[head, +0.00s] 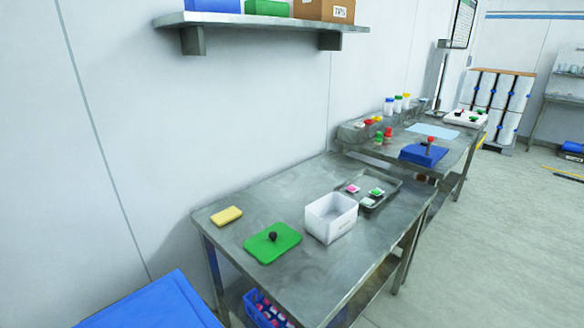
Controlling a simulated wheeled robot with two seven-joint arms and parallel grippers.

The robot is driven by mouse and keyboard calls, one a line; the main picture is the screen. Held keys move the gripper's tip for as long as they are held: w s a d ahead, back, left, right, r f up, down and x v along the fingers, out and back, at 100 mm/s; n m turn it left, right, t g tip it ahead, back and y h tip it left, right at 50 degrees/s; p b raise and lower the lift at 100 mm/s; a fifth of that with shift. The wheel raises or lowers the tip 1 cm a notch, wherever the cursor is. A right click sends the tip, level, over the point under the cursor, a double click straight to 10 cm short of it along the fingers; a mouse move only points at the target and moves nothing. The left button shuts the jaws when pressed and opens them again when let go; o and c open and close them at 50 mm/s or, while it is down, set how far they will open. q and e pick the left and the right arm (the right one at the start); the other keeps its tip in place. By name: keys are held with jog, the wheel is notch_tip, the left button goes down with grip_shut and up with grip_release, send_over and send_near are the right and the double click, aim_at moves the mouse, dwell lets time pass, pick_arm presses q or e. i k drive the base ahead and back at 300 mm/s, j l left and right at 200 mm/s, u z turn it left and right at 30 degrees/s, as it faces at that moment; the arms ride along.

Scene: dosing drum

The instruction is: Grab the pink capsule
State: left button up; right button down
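A small pink piece (352,188), possibly the pink capsule, sits on a white square in a grey metal tray (396,188) at the far end of the near steel table (320,269). A green piece (377,191) and another whitish piece (367,201) lie in the same tray. The pieces are too small to tell their exact shape. Neither of my grippers shows in the head view.
An open white bin (342,228) stands in front of the tray. A green board with a dark knob (262,251) and a yellow sponge-like block (226,216) lie nearer. A blue object (155,306) is at bottom left. Open floor (500,255) lies right.

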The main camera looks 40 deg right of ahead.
aim_at(352, 188)
jog(key=z, duration=1.65)
jog(key=i+l+u, duration=0.2)
jog(key=i+l, duration=0.15)
jog(key=i+l+u, duration=0.15)
jog(key=i+l, duration=0.15)
jog(key=l, duration=0.3)
jog(key=i+l+u, duration=0.2)
jog(key=l, duration=0.35)
jog(key=i+l+u, duration=0.2)
jog(key=l, duration=0.35)
jog(key=i+l+u, duration=0.15)
jog(key=i+l, duration=0.15)
jog(key=l, duration=0.35)
jog(key=i+l+u, duration=0.2)
jog(key=l, duration=0.45)
jog(key=i+l+u, duration=0.15)
jog(key=l, duration=0.5)
jog(key=l+u, duration=0.2)
jog(key=l, duration=0.45)
jog(key=i, duration=0.05)
